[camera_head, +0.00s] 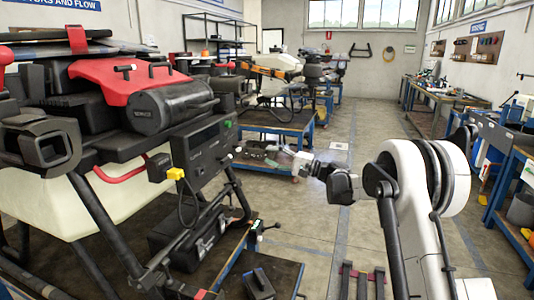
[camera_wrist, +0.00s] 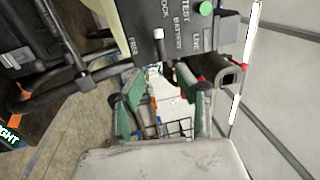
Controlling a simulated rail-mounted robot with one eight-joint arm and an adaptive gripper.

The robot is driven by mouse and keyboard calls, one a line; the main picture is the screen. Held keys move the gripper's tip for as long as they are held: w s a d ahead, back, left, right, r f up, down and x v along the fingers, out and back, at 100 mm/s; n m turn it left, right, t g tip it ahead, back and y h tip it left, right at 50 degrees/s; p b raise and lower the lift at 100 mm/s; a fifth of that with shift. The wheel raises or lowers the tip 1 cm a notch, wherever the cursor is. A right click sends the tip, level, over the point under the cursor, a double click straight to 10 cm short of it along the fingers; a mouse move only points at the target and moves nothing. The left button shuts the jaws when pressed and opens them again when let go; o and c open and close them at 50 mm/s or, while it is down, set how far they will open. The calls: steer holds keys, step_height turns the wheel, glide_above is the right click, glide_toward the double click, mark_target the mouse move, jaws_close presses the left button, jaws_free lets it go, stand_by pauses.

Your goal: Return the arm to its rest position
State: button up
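My arm (camera_head: 415,195), white with black joints, reaches in from the right in the head view. My gripper (camera_head: 307,166) points left from it, over the aisle and to the right of the drone. In the wrist view the green-padded fingers of my gripper (camera_wrist: 165,92) stand apart, and I see nothing held between them. A grey panel (camera_wrist: 185,38) with printed labels and a green button (camera_wrist: 206,8) lies beyond the fingertips; I cannot tell whether they touch it. The arm's rest position is not marked in either view.
A large spray drone (camera_head: 135,75) with a red cover fills the left, above a bench (camera_head: 285,275). A blue work table (camera_head: 275,125) stands behind my gripper. Benches (camera_head: 515,165) line the right wall. The aisle floor (camera_head: 350,130) between is mostly clear.

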steer(key=s+d+r+n+h, duration=0.1)
steer(key=s+r+h, duration=0.25)
steer(key=s, duration=0.85)
steer(key=s+r+h, duration=0.2)
steer(key=s+h, duration=0.3)
steer(key=s, duration=0.6)
steer(key=s+d+f+n+h, duration=0.1)
steer(key=s+d+f+h, duration=0.2)
steer(key=s, duration=0.7)
steer(key=s+d+f+n+h, duration=0.1)
steer(key=s+d+f+h, duration=0.2)
steer(key=s+d, duration=0.4)
steer(key=s+d+f+n+h, duration=0.1)
steer(key=s+d+f+h, duration=0.3)
steer(key=s, duration=1)
steer(key=shift+s+d+f, duration=0.2)
steer(key=shift+d+f, duration=0.4)
steer(key=shift+f, duration=0.1)
